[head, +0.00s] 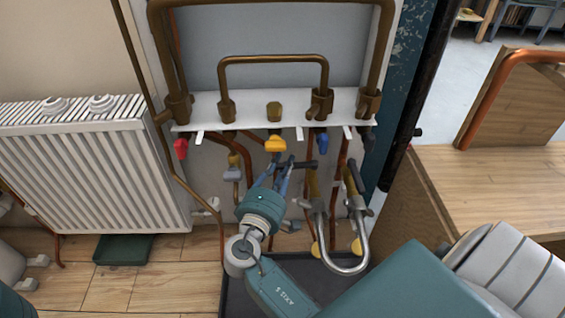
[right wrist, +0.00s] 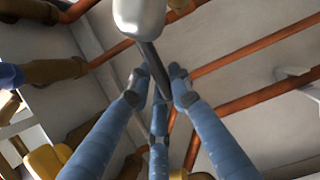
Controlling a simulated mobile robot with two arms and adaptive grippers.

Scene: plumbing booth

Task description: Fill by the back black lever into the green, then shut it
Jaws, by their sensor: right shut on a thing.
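In the head view, the back black lever (head: 304,164) sticks out sideways to the left at the top of a brass valve (head: 314,186). My right gripper (head: 287,163) is at this lever's left end. A second black lever (head: 356,177) stands steeply at the other valve to the right. A silver U-shaped hose (head: 345,265) hangs below the valves. No gauge face or green zone can be made out. My left gripper is not in view.
A white shelf (head: 255,111) with brown pipes crosses above. Red (head: 181,148), yellow (head: 276,144) and blue (head: 321,143) handles hang beneath it. Copper pipes run close behind the gripper. A white radiator (head: 90,165) is left; a wooden bench (head: 500,190) is right.

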